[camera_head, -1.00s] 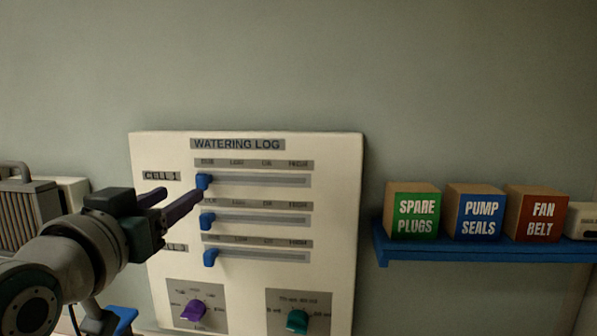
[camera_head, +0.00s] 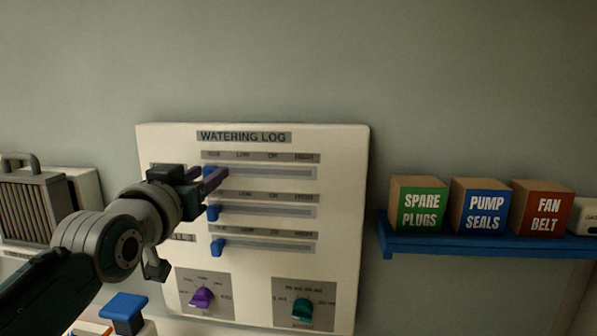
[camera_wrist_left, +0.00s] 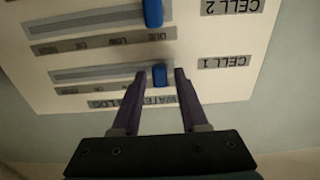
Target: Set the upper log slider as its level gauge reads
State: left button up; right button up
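The white watering log panel (camera_head: 340,190) has three horizontal sliders with blue knobs, all at the left end, under the word DUE. The upper slider's knob (camera_head: 208,171) is partly hidden by my left gripper (camera_head: 213,182) in the head view. In the left wrist view, which is upside down, the upper knob (camera_wrist_left: 160,80) beside CELL 1 sits between the two purple fingers of my left gripper (camera_wrist_left: 160,72). The fingers are apart, with a gap at each side of the knob. The upper track (camera_wrist_left: 95,75) is bare towards HIGH. No level gauge is recognisable. My right gripper is out of view.
Below the sliders are a purple dial (camera_head: 201,297) and a teal dial (camera_head: 302,308). A blue shelf (camera_head: 470,244) with labelled boxes is at the right. A grey ribbed case (camera_head: 35,210) and a blue-topped object (camera_head: 124,307) are at the left.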

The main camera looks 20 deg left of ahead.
pick_arm(q)
grip_shut()
dwell(1.1)
